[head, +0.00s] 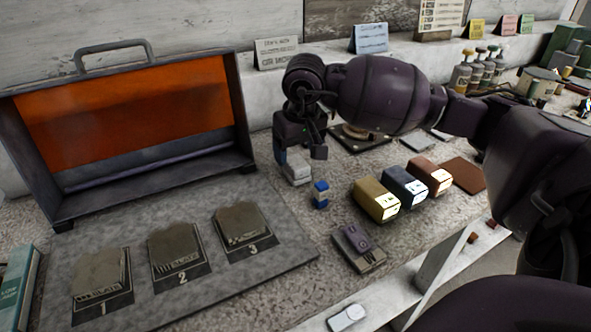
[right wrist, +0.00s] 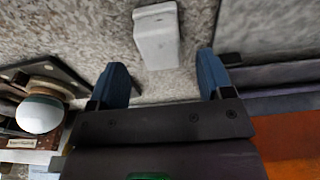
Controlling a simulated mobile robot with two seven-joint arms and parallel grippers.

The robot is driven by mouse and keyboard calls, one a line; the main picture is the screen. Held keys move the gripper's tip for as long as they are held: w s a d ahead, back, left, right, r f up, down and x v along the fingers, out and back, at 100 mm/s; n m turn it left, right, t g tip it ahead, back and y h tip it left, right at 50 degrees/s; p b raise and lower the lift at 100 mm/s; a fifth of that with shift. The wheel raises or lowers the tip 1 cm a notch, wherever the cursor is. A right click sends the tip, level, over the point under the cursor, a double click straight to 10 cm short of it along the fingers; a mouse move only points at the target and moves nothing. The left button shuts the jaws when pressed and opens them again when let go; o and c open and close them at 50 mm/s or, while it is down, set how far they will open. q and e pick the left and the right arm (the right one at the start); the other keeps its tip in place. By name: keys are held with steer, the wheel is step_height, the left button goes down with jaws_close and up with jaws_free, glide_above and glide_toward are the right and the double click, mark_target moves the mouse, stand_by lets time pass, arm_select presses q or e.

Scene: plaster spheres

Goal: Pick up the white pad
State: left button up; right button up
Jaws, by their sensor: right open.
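The white pad (head: 298,174), a small pale block, lies on the speckled stone counter below my right gripper (head: 300,156). The gripper partly hides it in the head view. In the right wrist view the white pad (right wrist: 157,38) shows ahead of the fingertips, roughly in line with the gap between them. My right gripper (right wrist: 162,66) is open, with its two blue fingers apart and nothing between them. My left gripper is not in view.
Yellow (head: 376,199), dark blue (head: 404,186) and red (head: 429,175) blocks stand to the right. An open case with an orange panel (head: 130,110) and a numbered grey board (head: 290,262) are at left.

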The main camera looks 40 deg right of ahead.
mark_target(296, 162)
step_height(296, 162, down, 3)
steer(key=shift+r, duration=0.1)
steer(key=shift+w+f, duration=0.15)
steer(key=shift+f, duration=0.25)
steer(key=shift+r, duration=0.1)
steer(key=c, duration=1)
steer(key=shift+r, duration=0.1)
step_height(296, 162, up, 20)
steer(key=p, duration=0.2)
